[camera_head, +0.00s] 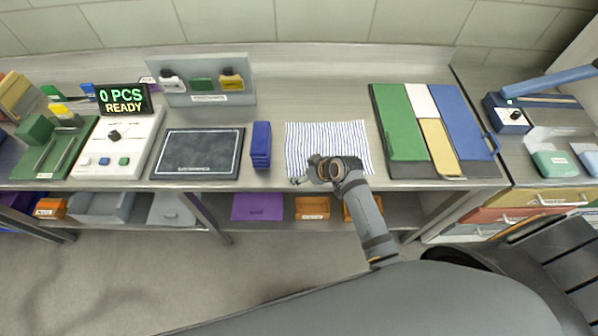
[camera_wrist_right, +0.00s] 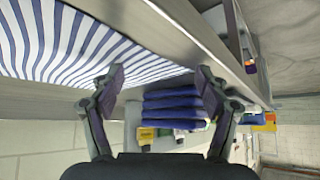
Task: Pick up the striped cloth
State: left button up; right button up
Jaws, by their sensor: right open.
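The striped cloth (camera_head: 325,138) is white with blue stripes and lies flat on the grey bench in the head view. It fills the upper left of the right wrist view (camera_wrist_right: 75,45). My right gripper (camera_head: 304,171) is over the cloth's front left part and points left. It is open and empty, with its two fingers apart in the wrist view (camera_wrist_right: 160,80). I cannot tell whether a finger touches the cloth. My arm hides the cloth's front right part. My left gripper is not in view.
A blue folded stack (camera_head: 261,145) stands just left of the cloth. A dark framed board (camera_head: 198,153) lies further left. A board with green, white, yellow and blue panels (camera_head: 402,125) lies to the right. The bench's front edge runs just before the cloth.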

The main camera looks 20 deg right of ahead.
jog(key=shift+w+a+f, duration=0.15)
jog(key=shift+w+f, duration=0.05)
jog(key=shift+f, duration=0.15)
jog(key=shift+s+f, duration=0.1)
jog(key=shift+s, duration=0.25)
jog(key=c, duration=0.9)
jog(key=r+p, duration=0.9)
jog(key=shift+w+d+r+p, duration=0.2)
jog(key=shift+w+r+p, duration=0.1)
jog(key=shift+w, duration=0.1)
grip_shut()
jog(key=r, duration=0.2)
jog(key=shift+a+r+b, duration=0.2)
jog(key=shift+r+b, duration=0.1)
jog(key=shift+b, duration=0.05)
